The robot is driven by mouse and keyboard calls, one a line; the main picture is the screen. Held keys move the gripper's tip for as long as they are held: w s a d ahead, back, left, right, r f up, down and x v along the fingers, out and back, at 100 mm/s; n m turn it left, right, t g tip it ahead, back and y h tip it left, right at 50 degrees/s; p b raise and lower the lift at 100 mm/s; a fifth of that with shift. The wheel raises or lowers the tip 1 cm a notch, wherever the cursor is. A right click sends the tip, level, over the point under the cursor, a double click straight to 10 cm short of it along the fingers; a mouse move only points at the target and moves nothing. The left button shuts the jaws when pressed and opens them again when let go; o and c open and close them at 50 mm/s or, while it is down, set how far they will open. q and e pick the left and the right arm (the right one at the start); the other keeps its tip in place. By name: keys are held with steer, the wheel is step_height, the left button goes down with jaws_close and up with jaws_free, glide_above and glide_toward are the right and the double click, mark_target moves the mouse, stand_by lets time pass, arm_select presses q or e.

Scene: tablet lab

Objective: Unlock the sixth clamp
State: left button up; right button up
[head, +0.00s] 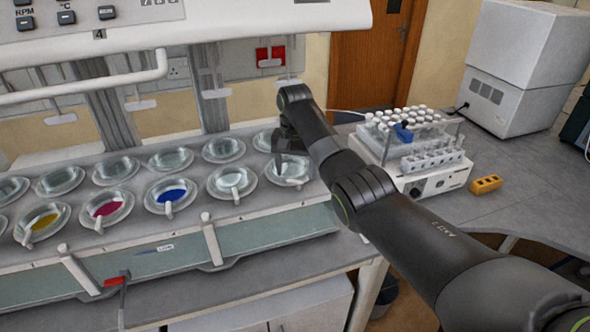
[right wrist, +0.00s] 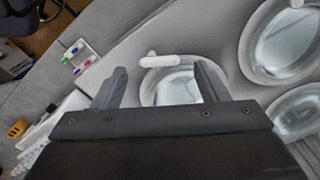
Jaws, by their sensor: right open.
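A row of glass vessels sits in the white deck of the bench machine, with a white clamp lever at several rims. The rightmost front vessel (head: 288,180) is clear and partly covered by my right gripper (head: 290,158). In the right wrist view my right gripper (right wrist: 158,72) has its fingers spread apart and empty. A white clamp lever (right wrist: 160,61) lies between and just beyond the fingertips, at the rim of that vessel (right wrist: 175,90). I cannot tell whether the fingers touch it. My left gripper is not in view.
Neighbouring front vessels hold blue (head: 172,195), pink (head: 105,208) and yellow (head: 40,222) liquid. The machine's upper housing (head: 230,20) overhangs the deck, with stirrer shafts below it. A vial rack (head: 440,150) and an orange block (head: 485,184) stand on the right-hand bench.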

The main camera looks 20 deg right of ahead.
mark_target(295, 180)
steer(key=shift+f+p, duration=0.3)
steer(key=shift+f, duration=1.25)
steer(key=shift+c, duration=0.2)
steer(key=c, duration=0.9)
